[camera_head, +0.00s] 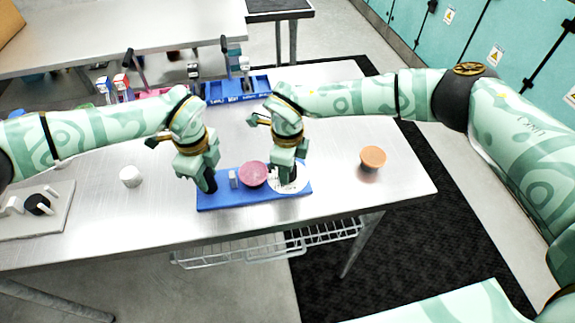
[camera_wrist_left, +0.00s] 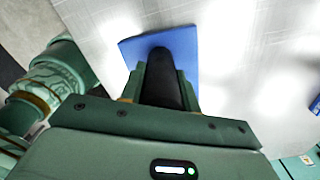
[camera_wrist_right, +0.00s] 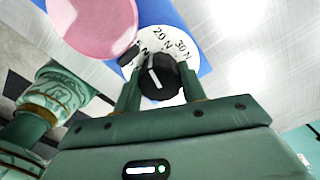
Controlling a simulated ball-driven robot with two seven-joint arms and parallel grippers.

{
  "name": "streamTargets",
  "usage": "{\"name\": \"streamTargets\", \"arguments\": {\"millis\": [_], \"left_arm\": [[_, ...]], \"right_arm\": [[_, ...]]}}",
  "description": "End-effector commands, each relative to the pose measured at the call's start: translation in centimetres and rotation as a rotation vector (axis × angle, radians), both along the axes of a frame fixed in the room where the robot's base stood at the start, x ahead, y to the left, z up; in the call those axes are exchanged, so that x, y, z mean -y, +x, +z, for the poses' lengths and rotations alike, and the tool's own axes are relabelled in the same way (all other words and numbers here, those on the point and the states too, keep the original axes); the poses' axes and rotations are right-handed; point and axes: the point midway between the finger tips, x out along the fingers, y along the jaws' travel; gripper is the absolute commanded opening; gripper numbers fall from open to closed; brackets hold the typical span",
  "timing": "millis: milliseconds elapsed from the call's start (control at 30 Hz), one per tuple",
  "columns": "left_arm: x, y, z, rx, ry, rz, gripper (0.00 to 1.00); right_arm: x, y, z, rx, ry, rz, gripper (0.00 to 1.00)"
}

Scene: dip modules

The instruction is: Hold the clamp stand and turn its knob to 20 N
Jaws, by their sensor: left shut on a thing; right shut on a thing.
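The clamp stand has a blue base (camera_head: 240,203) lying flat on the metal table, with a pink round pad (camera_head: 253,174) and a small grey block (camera_head: 233,178) on it. My left gripper (camera_head: 208,182) is shut on a black upright grip (camera_wrist_left: 160,78) at the base's left end. My right gripper (camera_head: 287,174) is shut on the black knob (camera_wrist_right: 160,82) over the white dial (camera_wrist_right: 182,40) at the right end. The knob's white line points up-left in the right wrist view, left of the 20 N mark, toward a partly hidden lower label. 30 N lies further right.
An orange round-topped piece (camera_head: 372,157) stands to the right and a white cup (camera_head: 130,176) to the left. A grey panel (camera_head: 62,212) with a black knob lies far left. A blue tray (camera_head: 262,86) is behind. The stand is near the table's front edge.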

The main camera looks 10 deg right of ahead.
Motion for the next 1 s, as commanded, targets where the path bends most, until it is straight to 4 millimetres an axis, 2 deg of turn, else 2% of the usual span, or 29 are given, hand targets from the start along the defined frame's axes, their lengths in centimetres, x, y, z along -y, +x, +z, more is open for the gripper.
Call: {"name": "streamTargets", "arguments": {"millis": [500,1000], "left_arm": [[0.01,-0.15,-0.17,-0.003,0.001,-0.003,0.0],[0.01,-0.15,-0.18,-0.004,0.002,-0.004,0.0]], "right_arm": [[-0.07,0.15,0.16,0.002,0.004,-0.405,0.18],[-0.06,0.17,0.15,0.003,0.004,-0.526,0.18]]}}
